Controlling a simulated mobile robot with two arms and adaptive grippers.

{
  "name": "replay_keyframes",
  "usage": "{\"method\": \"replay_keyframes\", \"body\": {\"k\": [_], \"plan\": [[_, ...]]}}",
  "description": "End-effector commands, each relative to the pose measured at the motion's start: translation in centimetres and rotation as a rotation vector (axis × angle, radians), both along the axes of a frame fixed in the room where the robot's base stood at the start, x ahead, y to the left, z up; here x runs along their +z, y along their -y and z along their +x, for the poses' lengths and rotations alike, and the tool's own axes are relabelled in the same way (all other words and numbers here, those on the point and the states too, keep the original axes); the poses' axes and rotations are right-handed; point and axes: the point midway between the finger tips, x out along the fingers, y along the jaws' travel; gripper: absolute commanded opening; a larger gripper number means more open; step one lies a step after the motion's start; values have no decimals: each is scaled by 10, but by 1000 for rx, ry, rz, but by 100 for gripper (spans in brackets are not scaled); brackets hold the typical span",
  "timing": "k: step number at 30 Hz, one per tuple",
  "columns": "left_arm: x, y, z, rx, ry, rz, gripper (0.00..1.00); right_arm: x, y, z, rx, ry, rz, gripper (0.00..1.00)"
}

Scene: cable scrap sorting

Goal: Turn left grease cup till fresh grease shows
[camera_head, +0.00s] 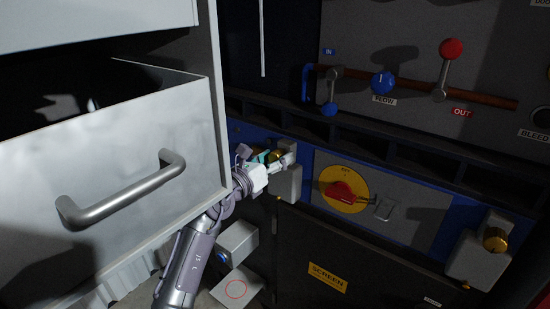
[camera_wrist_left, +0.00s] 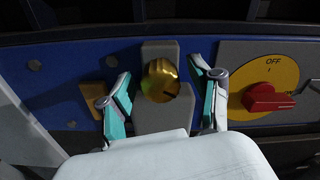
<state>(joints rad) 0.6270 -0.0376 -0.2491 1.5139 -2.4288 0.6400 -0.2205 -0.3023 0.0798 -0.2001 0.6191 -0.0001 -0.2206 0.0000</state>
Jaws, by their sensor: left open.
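The left grease cup is a brass knob (camera_wrist_left: 160,80) with a dark mark on its face, on a grey block in the left wrist view. In the head view it (camera_head: 275,156) is partly hidden by my left gripper (camera_head: 268,164). In the left wrist view my left gripper (camera_wrist_left: 158,88) is open, with one teal-lined finger on each side of the cup. I cannot tell whether either finger touches it. I can make out no grease at the cup. My right gripper is not in view. A second brass cup (camera_head: 495,239) sits on a grey block at the far right.
A red rotary switch (camera_head: 341,192) on a yellow disc, marked OFF, is just right of the left cup. An open grey drawer (camera_head: 120,140) with a bar handle stands close at the left. Levers (camera_head: 444,70) stick out above. A white box (camera_head: 237,289) lies below.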

Motion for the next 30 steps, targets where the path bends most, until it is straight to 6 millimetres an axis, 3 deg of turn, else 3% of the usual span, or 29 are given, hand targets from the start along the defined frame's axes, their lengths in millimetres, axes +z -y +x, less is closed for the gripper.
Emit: {"method": "replay_keyframes", "body": {"k": [2,13,23,30], "plan": [[0,0,0,0,0,0,63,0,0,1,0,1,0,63],[0,0,0,0,0,0,3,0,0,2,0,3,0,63],[0,-1,0,1,33,45,3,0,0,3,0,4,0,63],[0,-1,0,1,125,172,3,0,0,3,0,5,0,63]]}}
